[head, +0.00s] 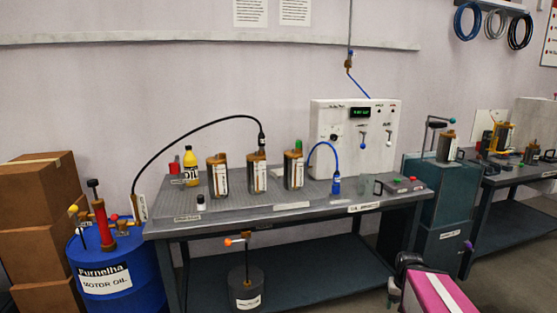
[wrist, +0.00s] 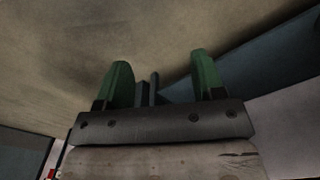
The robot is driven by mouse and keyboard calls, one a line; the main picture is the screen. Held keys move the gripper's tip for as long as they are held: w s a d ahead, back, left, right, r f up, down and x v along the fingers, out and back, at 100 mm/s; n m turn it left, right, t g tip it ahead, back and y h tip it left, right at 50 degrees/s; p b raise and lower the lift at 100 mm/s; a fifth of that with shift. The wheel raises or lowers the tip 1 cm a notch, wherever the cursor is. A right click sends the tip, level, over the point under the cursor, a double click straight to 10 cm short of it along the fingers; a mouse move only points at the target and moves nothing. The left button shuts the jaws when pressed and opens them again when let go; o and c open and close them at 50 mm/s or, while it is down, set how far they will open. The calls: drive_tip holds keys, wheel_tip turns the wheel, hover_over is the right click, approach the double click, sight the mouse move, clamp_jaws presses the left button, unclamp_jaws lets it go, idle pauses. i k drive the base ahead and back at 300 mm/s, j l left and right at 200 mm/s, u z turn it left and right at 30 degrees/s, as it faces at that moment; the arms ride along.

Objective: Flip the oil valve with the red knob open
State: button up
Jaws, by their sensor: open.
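The blue motor oil drum (head: 118,262) stands at the far left in the head view. A red hand pump (head: 103,224) rises from its top. A small red knob (head: 115,217) shows beside the pump, and a yellow knob (head: 73,210) is on its left. The valve body under the red knob is too small to make out. My gripper shows in the wrist view (wrist: 161,65), its two green fingers apart with nothing held between them. My arm is at the lower right of the head view, far from the drum.
A grey workbench (head: 330,208) carries several canisters, an oil bottle (head: 191,168) and a white control panel (head: 335,118). A tank with an orange knob (head: 246,288) stands below its front. Cardboard boxes (head: 38,205) are stacked left of the drum. A black hose arcs above the bench.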

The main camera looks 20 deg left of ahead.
sight(114, 218)
drive_tip(key=j+u, duration=0.1)
drive_tip(key=u, duration=2.25)
